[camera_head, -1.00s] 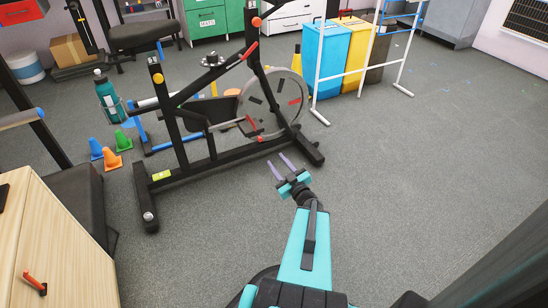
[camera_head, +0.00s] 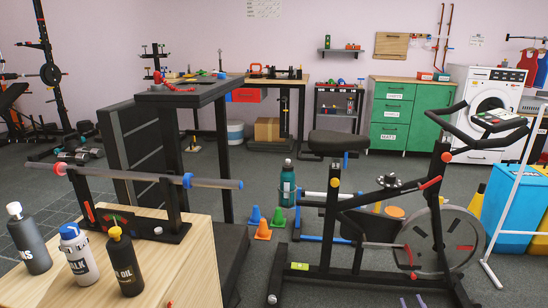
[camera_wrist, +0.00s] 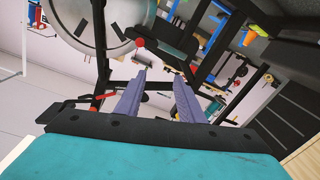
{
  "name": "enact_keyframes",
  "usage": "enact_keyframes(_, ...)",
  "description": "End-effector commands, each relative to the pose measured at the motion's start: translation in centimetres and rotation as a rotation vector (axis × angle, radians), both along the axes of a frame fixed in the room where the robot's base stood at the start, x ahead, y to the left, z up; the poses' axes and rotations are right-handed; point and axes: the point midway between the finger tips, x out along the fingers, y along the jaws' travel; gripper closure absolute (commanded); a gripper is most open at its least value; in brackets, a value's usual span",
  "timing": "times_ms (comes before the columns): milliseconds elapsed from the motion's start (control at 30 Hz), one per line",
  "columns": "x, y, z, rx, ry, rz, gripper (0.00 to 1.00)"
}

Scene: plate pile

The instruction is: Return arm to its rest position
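My gripper (camera_wrist: 160,78) shows in the wrist view with its two purple fingers apart and nothing between them. In the head view only its fingertips (camera_head: 412,300) show, at the bottom edge in front of the exercise bike. The rest of my arm is out of the head view. In the wrist view the bike's grey flywheel (camera_wrist: 88,28) is at the upper left, beyond the fingers. The fingers appear clear of it.
The exercise bike (camera_head: 361,220) stands at the right of the head view. A wooden-topped cabinet (camera_head: 190,270) with bottles and a bar on a rack is at the lower left. Small cones (camera_head: 263,229) stand on the floor beside the bike.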

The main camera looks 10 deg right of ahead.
Motion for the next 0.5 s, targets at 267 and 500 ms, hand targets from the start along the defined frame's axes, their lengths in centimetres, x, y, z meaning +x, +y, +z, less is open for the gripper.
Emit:
enact_keyframes(267,5.5,7.7,3.8,0.015,0.010,0.147,0.65)
enact_keyframes(500,9.1,14.1,6.3,0.047,0.012,0.245,0.65)
